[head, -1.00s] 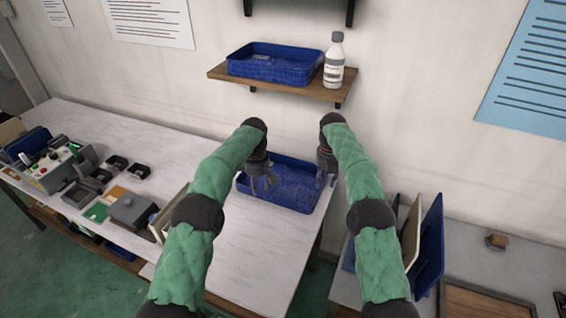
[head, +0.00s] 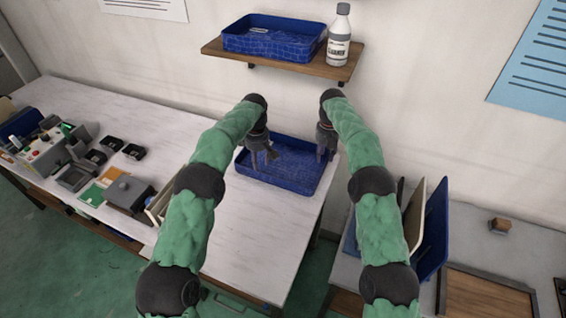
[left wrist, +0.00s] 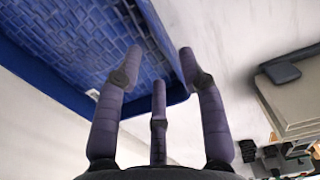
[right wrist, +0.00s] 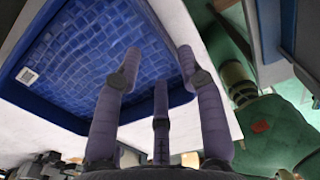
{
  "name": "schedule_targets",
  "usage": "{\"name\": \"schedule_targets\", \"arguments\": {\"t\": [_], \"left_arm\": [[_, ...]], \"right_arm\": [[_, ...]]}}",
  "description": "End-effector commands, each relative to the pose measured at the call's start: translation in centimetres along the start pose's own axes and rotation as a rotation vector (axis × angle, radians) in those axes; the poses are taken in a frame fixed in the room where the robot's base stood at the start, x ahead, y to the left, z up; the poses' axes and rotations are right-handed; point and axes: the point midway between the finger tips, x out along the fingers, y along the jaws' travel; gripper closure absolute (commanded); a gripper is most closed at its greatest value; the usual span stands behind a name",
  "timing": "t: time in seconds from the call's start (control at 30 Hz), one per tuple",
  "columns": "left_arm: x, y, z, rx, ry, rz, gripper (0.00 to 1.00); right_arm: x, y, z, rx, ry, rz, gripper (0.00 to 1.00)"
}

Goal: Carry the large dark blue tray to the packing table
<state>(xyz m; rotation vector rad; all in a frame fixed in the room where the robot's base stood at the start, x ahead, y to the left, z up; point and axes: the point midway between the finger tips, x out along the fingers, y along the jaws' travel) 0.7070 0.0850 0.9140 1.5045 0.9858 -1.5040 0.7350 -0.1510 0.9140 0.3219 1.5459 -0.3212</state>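A dark blue tray (head: 284,184) lies flat at the right end of the white table. It also shows in the left wrist view (left wrist: 75,92) and the right wrist view (right wrist: 40,107). My left gripper (head: 262,158) is at its left side and my right gripper (head: 326,152) at its right side. In both wrist views the fingers are spread, with the tray's rim running between or just below them. I cannot tell whether they touch it. Another dark blue tray (head: 262,45) sits on the wall shelf. I cannot make out which table is the packing table.
A white bottle (head: 339,35) stands on the wooden shelf (head: 300,62) above. Boxes and small dark bins (head: 75,178) crowd the left of the white table (head: 250,240). Upright panels (head: 432,230) stand on a grey table (head: 480,230) at the right.

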Motion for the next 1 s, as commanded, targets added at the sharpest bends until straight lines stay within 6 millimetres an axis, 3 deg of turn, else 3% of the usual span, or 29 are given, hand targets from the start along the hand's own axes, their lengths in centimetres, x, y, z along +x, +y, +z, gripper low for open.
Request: {"name": "schedule_targets", "arguments": {"t": [0.2,0.4,0.9,1.0], "left_arm": [[3.8,-0.1,0.0,0.000,0.000,-0.002,0.60],[6.2,0.0,0.0,0.000,0.000,-0.002,0.60],[7.3,0.0,0.0,0.000,0.000,0.000,0.60],[7.2,0.0,0.0,0.000,0.000,0.000,0.88]], "right_arm": [[3.8,0.0,-0.1,0.000,0.003,-0.002,0.60],[6.2,0.0,0.0,0.001,0.001,-0.001,0.60],[7.3,0.0,0.0,0.000,0.000,0.000,0.60],[7.3,0.0,0.0,0.000,0.000,0.000,0.88]]}}
